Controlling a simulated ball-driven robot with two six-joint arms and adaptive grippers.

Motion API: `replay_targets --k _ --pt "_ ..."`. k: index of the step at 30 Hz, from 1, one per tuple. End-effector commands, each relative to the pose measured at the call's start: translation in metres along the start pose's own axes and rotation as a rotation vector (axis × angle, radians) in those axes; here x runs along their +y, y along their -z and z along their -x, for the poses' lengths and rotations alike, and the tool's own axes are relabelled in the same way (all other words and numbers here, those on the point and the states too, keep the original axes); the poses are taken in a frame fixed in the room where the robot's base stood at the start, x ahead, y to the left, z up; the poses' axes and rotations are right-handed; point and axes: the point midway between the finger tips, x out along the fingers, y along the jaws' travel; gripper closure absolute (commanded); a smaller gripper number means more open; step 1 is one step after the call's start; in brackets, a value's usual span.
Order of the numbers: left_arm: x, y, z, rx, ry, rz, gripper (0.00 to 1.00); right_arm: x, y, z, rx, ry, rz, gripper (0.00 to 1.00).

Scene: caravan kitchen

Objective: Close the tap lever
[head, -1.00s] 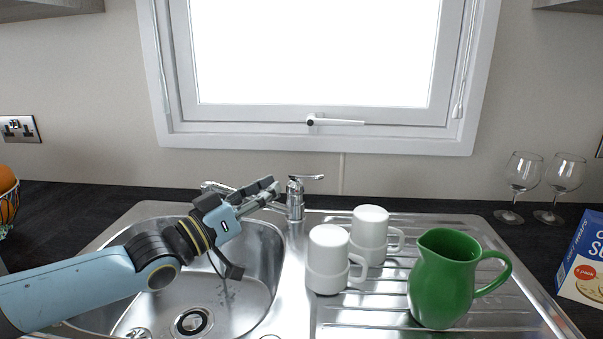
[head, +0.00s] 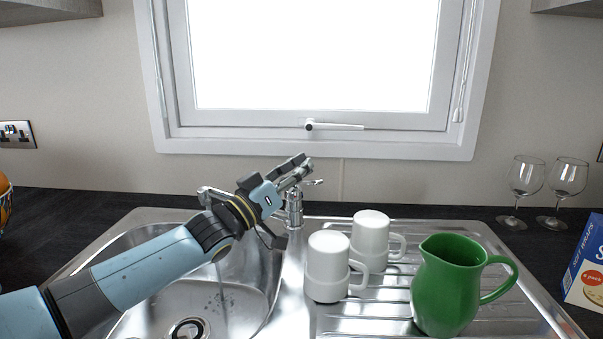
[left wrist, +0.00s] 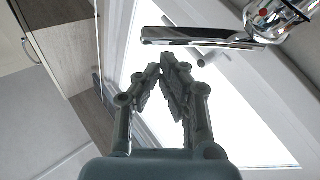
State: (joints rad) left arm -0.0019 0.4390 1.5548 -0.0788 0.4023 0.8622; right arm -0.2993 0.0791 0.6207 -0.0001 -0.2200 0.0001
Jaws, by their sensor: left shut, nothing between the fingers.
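The chrome tap (head: 294,211) stands behind the sink, with its spout out to the left over the bowl. The tap lever (head: 313,182) points right at the top of the tap, partly hidden behind my fingers. In the left wrist view the lever (left wrist: 200,36) lies across the top, beyond my fingertips and apart from them in the picture. My left gripper (head: 303,167) is shut and empty at the lever's height; it also shows in the left wrist view (left wrist: 165,65). My right gripper is not in view.
Two white mugs (head: 327,267) and a green jug (head: 447,290) stand on the draining board, right of the tap. Two wine glasses (head: 526,178) and a blue box (head: 588,262) are at the far right. The window (head: 315,146) is behind the tap.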

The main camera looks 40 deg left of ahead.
Motion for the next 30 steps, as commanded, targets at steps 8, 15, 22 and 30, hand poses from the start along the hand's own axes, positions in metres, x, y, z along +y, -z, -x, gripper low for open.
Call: replay_targets --k 8,15,22,30 --pt "0.000 -0.008 0.003 0.000 -0.001 -0.001 1.00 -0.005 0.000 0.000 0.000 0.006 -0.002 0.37" --pt "0.001 -0.010 0.004 0.000 0.000 0.000 1.00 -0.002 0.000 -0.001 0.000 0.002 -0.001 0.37" --pt "0.006 -0.031 0.011 -0.001 0.001 0.000 1.00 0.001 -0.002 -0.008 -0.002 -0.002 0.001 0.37" --pt "0.006 -0.030 0.011 -0.003 0.002 -0.001 1.00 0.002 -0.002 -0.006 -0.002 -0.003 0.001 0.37"
